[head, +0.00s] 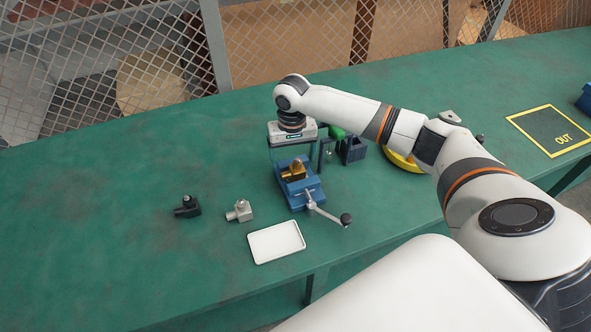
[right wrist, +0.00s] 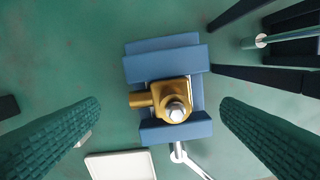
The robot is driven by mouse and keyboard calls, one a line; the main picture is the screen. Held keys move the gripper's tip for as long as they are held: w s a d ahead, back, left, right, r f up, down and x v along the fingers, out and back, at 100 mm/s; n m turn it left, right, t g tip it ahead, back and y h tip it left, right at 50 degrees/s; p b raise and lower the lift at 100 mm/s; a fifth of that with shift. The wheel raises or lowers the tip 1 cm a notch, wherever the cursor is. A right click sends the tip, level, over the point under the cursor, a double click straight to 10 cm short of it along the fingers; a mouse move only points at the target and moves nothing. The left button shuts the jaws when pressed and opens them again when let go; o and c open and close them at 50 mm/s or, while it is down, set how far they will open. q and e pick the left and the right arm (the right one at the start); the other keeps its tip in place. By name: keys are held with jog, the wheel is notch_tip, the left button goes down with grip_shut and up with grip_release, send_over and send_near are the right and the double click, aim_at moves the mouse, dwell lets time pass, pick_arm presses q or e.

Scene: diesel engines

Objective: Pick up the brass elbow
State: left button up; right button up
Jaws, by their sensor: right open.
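The brass elbow (head: 294,171) sits between the jaws of a blue vise (head: 304,195) on the green table. In the right wrist view the brass elbow (right wrist: 166,98) has a silver hex top, and a short stub points left. My right gripper (head: 294,155) is above the vise, pointing down, open and empty. In the right wrist view its two dark green ribbed fingers stand wide apart, one on each side of the vise (right wrist: 163,66), with the elbow in the gap. My left gripper is out of view.
A dark fitting (head: 187,207) and a grey metal fitting (head: 239,211) lie left of the vise. A white tray (head: 276,243) lies in front. The vise handle (head: 330,215) sticks out toward the front right. A dark blue-grey holder (head: 352,150) stands right. The left table is clear.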

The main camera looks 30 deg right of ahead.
aim_at(293, 168)
jog(key=shift+f, duration=0.7)
notch_tip(293, 168, down, 4)
jog(key=shift+f, duration=0.1)
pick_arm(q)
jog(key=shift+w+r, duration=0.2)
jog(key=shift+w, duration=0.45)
pick_arm(e)
jog(key=c, duration=1.3)
